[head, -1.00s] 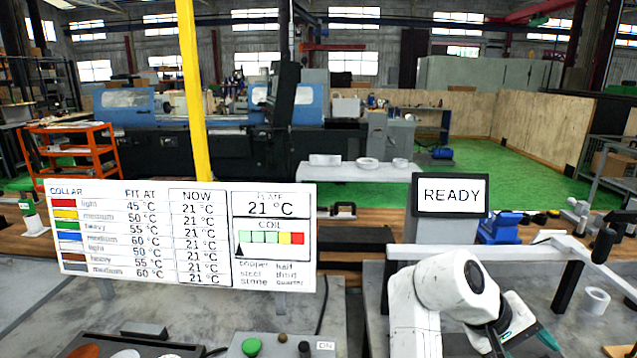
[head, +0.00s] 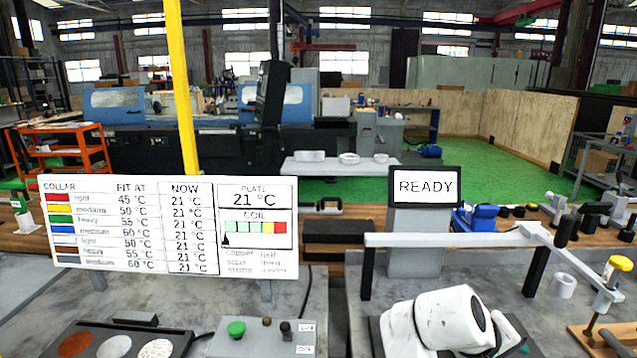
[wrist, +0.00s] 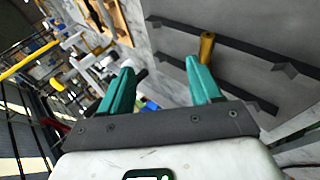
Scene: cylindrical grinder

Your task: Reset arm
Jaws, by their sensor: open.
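My arm (head: 445,322) is folded low at the bottom centre-right of the head view, with its white links in sight. In the head view the fingers are mostly hidden behind the white link. In the wrist view my gripper (wrist: 160,88) has its two teal fingers wide apart with nothing between them. A brass-coloured peg (wrist: 206,47) shows just beyond the right fingertip; I cannot tell whether they touch. A grey panel (wrist: 240,40) with dark ledges lies behind it.
A READY screen (head: 426,187) and a collar chart (head: 120,225) stand ahead. A white rail (head: 450,240) crosses behind my arm. A white ring (head: 563,285) and a yellow-topped clamp (head: 617,265) are at right. A control box with a green button (head: 236,328) is at bottom centre-left.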

